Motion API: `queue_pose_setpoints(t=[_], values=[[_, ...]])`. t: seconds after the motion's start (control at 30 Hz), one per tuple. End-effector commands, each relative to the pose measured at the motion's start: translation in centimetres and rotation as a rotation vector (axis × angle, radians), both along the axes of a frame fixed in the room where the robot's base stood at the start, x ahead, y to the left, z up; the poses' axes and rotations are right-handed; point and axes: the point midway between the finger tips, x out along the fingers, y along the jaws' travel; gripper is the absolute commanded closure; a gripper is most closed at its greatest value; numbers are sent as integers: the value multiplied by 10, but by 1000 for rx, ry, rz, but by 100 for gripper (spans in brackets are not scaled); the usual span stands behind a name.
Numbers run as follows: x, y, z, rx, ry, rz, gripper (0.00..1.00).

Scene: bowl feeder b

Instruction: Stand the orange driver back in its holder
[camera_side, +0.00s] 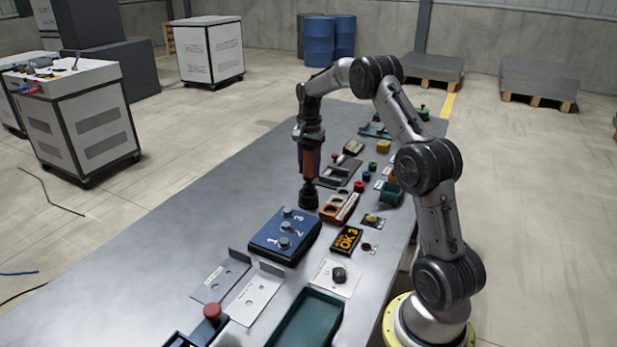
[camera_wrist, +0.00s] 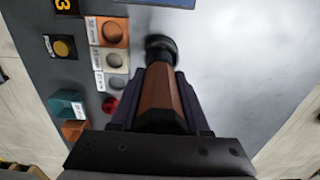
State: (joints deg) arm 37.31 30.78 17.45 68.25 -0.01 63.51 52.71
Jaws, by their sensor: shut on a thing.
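My gripper (camera_side: 311,146) points down over the table and is shut on the orange driver (camera_side: 310,165), which hangs about upright. In the wrist view the driver's orange-brown handle (camera_wrist: 160,95) lies between the two dark fingers (camera_wrist: 158,103). At the driver's lower end is a dark round, cup-like piece (camera_side: 308,198), low over or on the table; it also shows in the wrist view (camera_wrist: 160,44). It looks like the holder, but I cannot tell whether the driver's tip is inside it or just above it.
An orange-and-grey block with round openings (camera_side: 339,207) stands close to the right of the driver. A blue numbered box (camera_side: 285,236) lies nearer the camera. A green tray (camera_side: 305,322) is at the front. The table left of the driver is clear.

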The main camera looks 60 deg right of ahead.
Motion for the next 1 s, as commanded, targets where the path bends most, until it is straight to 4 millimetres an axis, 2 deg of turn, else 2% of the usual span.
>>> queue_pose_setpoints(t=[0.3, 0.7, 0.73, 0.87, 0.9, 1.0], values=[[4, -3, -32, -2, -3, 0, 100], [4, -3, -37, -2, -3, 0, 100], [3, -2, -39, 0, 0, 0, 50], [3, -2, -39, 0, 0, 0, 27], [3, -2, -39, 0, 0, 0, 24], [3, -2, -39, 0, 0, 0, 24]])
